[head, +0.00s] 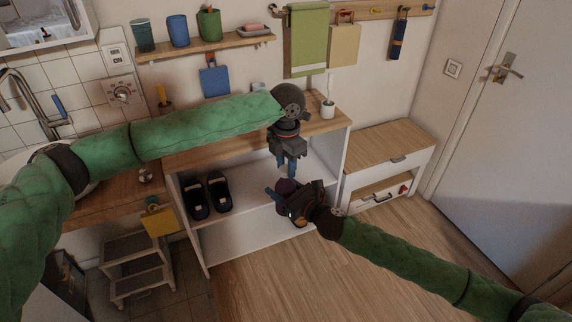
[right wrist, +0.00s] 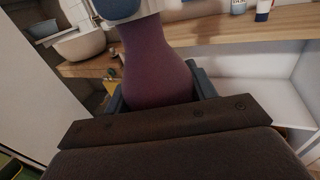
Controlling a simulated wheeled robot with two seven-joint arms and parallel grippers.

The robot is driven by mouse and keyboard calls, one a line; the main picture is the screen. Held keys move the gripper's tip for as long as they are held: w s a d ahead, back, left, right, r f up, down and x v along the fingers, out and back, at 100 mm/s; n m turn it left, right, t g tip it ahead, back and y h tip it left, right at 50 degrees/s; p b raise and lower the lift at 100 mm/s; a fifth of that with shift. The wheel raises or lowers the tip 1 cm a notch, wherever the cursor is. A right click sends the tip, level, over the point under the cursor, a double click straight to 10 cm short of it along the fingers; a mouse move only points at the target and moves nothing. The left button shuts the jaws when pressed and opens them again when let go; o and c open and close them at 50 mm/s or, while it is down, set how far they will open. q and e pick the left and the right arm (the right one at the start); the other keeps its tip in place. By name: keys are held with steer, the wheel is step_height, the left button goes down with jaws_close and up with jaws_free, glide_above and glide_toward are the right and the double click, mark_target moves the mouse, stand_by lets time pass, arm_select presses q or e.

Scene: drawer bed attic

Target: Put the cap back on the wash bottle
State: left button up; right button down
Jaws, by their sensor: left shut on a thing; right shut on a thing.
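The purple wash bottle (head: 286,186) is held in front of the white shelf unit. My right gripper (head: 283,203) is shut on it. In the right wrist view the bottle's purple body (right wrist: 157,70) stands between the fingers, narrowing upward and slightly tilted in the picture. A rounded blue part (right wrist: 118,8), which looks like the cap, shows at the bottle's top with a pale edge below it. I cannot tell whether it is seated. My left gripper (head: 287,172) points down directly above the bottle, shut on what seems to be the cap. The fingers mostly hide it in the head view.
The wooden counter (head: 205,152) lies behind my grippers, above the shelf unit (head: 245,245) holding black slippers (head: 208,195). A drawer cabinet (head: 385,160) is at right. The floor in front is clear.

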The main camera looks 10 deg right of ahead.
arm_select(q)
steer(key=shift+w, duration=0.1)
steer(key=o, duration=0.9)
steer(key=shift+o, duration=0.2)
steer(key=shift+r, duration=2.3)
steer(key=shift+c, duration=0.2)
